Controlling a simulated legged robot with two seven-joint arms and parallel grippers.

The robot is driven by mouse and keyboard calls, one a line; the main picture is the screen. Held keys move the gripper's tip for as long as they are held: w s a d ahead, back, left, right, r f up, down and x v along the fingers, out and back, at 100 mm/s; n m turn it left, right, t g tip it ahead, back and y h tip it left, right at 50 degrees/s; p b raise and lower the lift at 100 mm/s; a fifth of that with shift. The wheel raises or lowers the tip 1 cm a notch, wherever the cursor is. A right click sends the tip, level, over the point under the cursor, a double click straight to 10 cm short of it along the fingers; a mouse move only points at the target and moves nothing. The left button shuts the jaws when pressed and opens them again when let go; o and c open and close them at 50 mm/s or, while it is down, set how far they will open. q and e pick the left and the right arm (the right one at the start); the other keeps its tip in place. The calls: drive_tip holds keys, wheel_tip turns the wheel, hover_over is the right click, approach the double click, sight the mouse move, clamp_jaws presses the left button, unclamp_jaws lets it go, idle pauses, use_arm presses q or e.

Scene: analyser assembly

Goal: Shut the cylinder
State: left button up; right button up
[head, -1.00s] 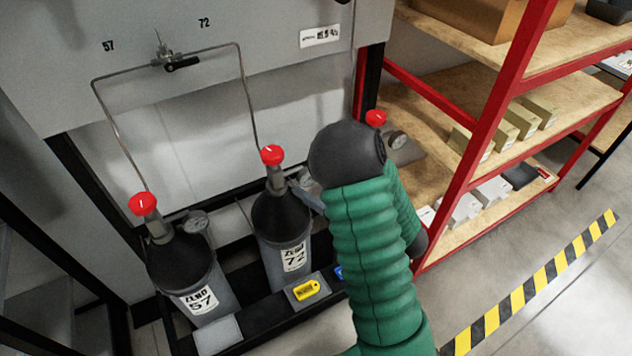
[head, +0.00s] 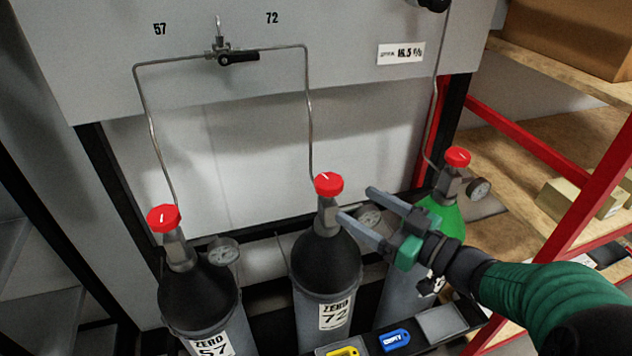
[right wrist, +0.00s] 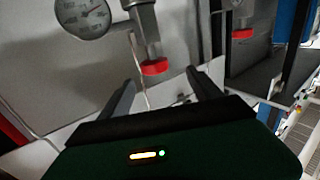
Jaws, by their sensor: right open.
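Three gas cylinders stand in a row in the head view, each with a red valve knob. The black-topped cylinder 57 (head: 200,290) is at the left with its knob (head: 164,218). The black-topped cylinder 72 (head: 325,262) is in the middle with its knob (head: 329,184). The green-topped cylinder (head: 447,218) is at the right with its knob (head: 457,156), partly hidden by my right gripper. My right gripper (head: 355,202) is open and empty, its fingertips just right of the middle knob and apart from it. In the right wrist view a red knob (right wrist: 155,67) shows between the fingers. My left gripper is out of view.
Pressure gauges (head: 222,250) stick out beside the valves. Thin pipes (head: 309,110) run up to a black-handled valve (head: 238,57) on the grey panel. A yellow tag (head: 343,352) and a blue tag (head: 395,340) lie in front. A red-framed shelf (head: 585,200) stands at the right.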

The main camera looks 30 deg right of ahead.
sight(318, 178)
drive_tip(key=x, duration=0.5)
drive_tip(key=shift+w+f+b, duration=0.15)
drive_tip(key=shift+f+b, duration=0.2)
drive_tip(key=shift+b, duration=0.05)
drive_tip(key=w, duration=0.3)
drive_tip(key=w+b, duration=0.1)
drive_tip(key=w, duration=0.1)
drive_tip(key=shift+w+d+f, duration=0.2)
drive_tip(key=shift+w+f, duration=0.05)
drive_tip(key=shift+w, duration=0.05)
drive_tip(key=shift+w+a+r, duration=0.2)
drive_tip(key=shift+w+a, duration=0.4)
drive_tip(key=shift+w, duration=0.35)
drive_tip(key=shift+w+a+r, duration=0.1)
drive_tip(key=shift+a+r, duration=0.1)
drive_tip(key=shift+a, duration=0.15)
drive_tip(key=shift+d+f, duration=0.15)
drive_tip(key=shift+d, duration=0.3)
drive_tip(key=c, duration=0.6)
drive_tip(key=shift+a, duration=0.2)
drive_tip(key=c, duration=0.5)
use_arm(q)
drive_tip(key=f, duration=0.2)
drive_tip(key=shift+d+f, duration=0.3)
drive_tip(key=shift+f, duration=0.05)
use_arm(e)
drive_tip(key=shift+c, duration=1.3)
